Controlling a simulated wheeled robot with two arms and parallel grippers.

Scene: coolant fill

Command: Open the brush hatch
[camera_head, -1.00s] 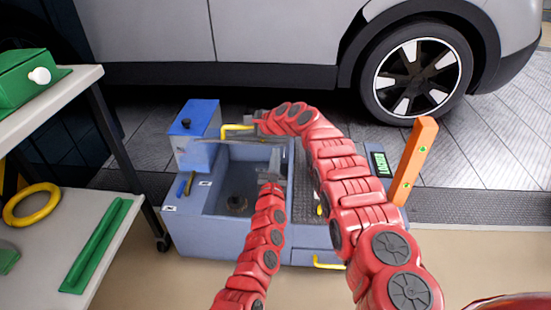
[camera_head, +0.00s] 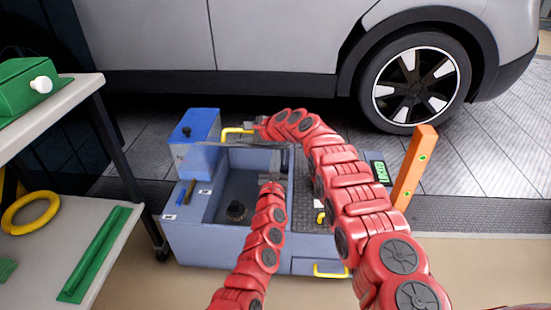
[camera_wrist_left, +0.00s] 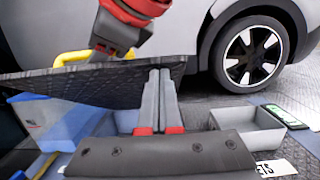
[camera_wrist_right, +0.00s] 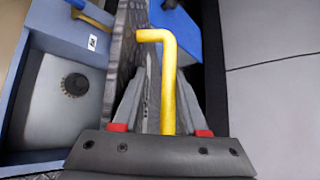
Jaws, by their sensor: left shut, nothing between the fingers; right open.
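The brush hatch is a dark patterned plate (camera_wrist_left: 75,82) raised over an open grey basin (camera_head: 217,190) of the blue-grey machine. In the right wrist view the hatch (camera_wrist_right: 124,50) shows nearly edge-on. Its bent yellow handle (camera_wrist_right: 168,85) stands between the fingers of my right gripper (camera_wrist_right: 160,110), which is open. The handle (camera_head: 236,130) also shows in the head view. My left gripper (camera_wrist_left: 160,85) is shut and empty by the hatch's right end; I cannot tell whether it touches the plate.
A dark round fitting (camera_head: 237,210) sits in the basin. A blue box (camera_head: 196,130) stands at the machine's back left. An orange post (camera_head: 415,165) is at its right. A shelf (camera_head: 60,110) stands left and a car (camera_head: 270,35) behind.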

